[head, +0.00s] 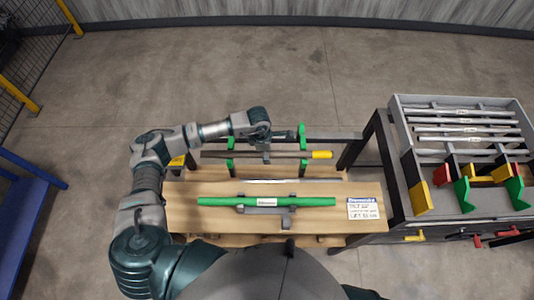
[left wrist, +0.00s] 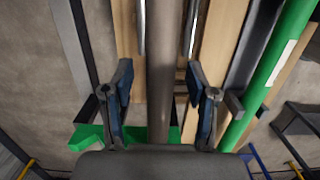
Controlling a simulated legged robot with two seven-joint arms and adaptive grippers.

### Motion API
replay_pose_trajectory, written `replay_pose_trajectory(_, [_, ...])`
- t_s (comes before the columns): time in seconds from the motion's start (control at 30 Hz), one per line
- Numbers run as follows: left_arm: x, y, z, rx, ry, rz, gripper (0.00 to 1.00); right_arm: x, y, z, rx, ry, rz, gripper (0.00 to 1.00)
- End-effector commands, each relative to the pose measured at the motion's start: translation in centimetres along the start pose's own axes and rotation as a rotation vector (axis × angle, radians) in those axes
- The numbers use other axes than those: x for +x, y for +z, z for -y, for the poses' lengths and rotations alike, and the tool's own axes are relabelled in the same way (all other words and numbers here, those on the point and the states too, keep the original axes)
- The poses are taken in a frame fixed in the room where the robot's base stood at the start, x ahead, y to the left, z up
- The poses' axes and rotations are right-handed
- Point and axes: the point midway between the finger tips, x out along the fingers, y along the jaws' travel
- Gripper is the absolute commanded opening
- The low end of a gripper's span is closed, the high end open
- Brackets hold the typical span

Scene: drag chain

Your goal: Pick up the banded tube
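A grey-brown tube with a yellow end band (head: 320,155) lies level across green holders (head: 231,158) at the back of the wooden table. My left gripper (head: 266,155) is above its middle, pointing down. In the left wrist view, the tube (left wrist: 162,60) runs between the two spread fingers of the left gripper (left wrist: 163,85), with a gap on each side. A green tube with a white label (head: 225,201) rests on a dark stand nearer to me, and also shows at right in the left wrist view (left wrist: 272,65). My right gripper is not in view.
The wooden table (head: 185,212) has a white sign card (head: 362,208) at its right. A thin silver rod (head: 272,181) lies between the tubes. A grey rack (head: 462,205) with several rods and coloured brackets stands to the right. A blue frame (head: 25,205) is at far left.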

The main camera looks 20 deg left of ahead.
Motion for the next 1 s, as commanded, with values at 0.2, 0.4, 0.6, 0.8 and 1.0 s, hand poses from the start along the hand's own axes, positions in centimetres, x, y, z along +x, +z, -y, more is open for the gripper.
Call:
replay_pose_trajectory(0.2, [0.0,0.0,-0.1,0.0,0.0,0.0,0.0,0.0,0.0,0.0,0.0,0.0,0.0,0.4])
replay_pose_trajectory(0.4, [-0.1,0.0,-0.1,-0.001,0.002,0.001,0.0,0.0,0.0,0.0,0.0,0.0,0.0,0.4])
replay_pose_trajectory(0.6, [-0.3,0.1,-0.2,-0.001,0.003,0.002,0.0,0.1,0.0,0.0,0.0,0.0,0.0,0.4])
replay_pose_trajectory(0.8, [-1.9,0.3,-0.2,0.001,0.005,0.003,0.0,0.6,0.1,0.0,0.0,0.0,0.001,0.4])
replay_pose_trajectory(1.0, [-3.5,1.5,1.2,0.005,0.0,0.003,0.0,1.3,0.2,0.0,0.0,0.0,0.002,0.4])
